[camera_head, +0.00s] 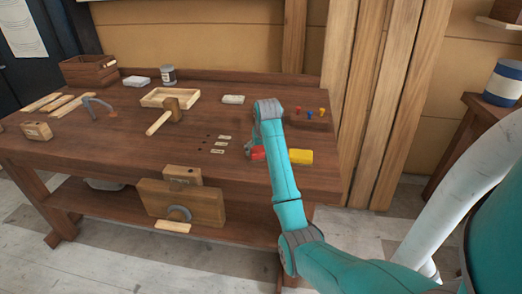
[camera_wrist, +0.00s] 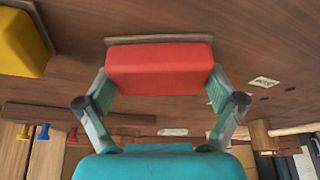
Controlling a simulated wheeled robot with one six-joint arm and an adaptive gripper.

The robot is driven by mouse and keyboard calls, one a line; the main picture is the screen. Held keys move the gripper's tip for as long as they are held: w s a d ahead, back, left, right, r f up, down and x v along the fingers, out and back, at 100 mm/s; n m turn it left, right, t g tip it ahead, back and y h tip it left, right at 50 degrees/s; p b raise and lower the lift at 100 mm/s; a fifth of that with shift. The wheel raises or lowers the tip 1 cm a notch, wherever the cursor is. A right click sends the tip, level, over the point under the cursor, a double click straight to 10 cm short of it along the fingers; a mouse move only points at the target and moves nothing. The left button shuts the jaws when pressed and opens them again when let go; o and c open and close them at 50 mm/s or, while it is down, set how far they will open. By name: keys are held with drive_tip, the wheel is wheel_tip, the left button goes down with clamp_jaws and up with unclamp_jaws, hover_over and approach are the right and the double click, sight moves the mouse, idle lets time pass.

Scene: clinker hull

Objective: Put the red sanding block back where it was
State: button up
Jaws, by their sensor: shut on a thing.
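The red sanding block (camera_wrist: 160,68) fills the middle of the wrist view, between the two fingers of my gripper (camera_wrist: 160,90). The fingers press on its left and right ends, and a pale strip shows along its far edge. In the head view only a part of the red block (camera_head: 257,153) shows beside my arm, low over the workbench top (camera_head: 130,120). I cannot tell whether it touches the bench. My gripper (camera_head: 256,145) is mostly hidden by the arm in the head view.
A yellow block (camera_head: 301,156) lies just right of the red one. Small white labels (camera_head: 220,144) and dark holes lie to the left. Red, blue and yellow pegs (camera_head: 309,114) stand behind.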

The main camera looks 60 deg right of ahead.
drive_tip(key=o, duration=0.8)
drive_tip(key=shift+f, duration=0.1)
drive_tip(key=shift+c, duration=0.2)
drive_tip(key=shift+v, duration=3.9)
